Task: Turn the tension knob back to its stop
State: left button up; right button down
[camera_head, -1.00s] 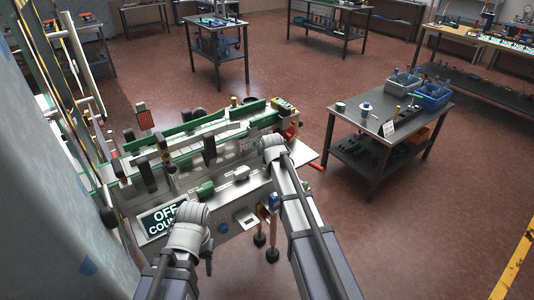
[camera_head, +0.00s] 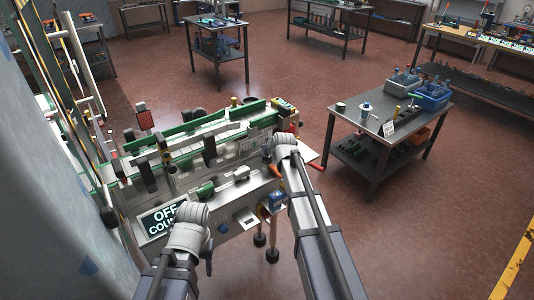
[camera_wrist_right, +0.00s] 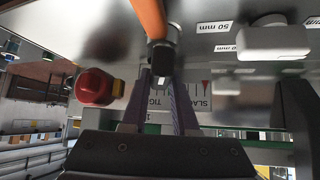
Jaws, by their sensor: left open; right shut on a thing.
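My right gripper (camera_wrist_right: 163,78) is shut on a dark knob with a pale mark, taken to be the tension knob (camera_wrist_right: 164,52). An orange bar (camera_wrist_right: 148,16) runs up from it; an orange piece also shows beside my right wrist in the head view (camera_head: 270,168).
A red button (camera_wrist_right: 95,87) and a pale knob (camera_wrist_right: 272,40) flank the held knob. A dark table (camera_head: 435,118) with blue bins stands right, with open floor between.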

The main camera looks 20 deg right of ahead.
jog(key=c, duration=0.7)
grip_release()
jog(key=p+v, duration=0.5)
jog(key=v, duration=0.2)
jog(key=shift+s+r+p, duration=0.25)
jog(key=shift+s+p, duration=0.05)
jog(key=shift+s, duration=0.05)
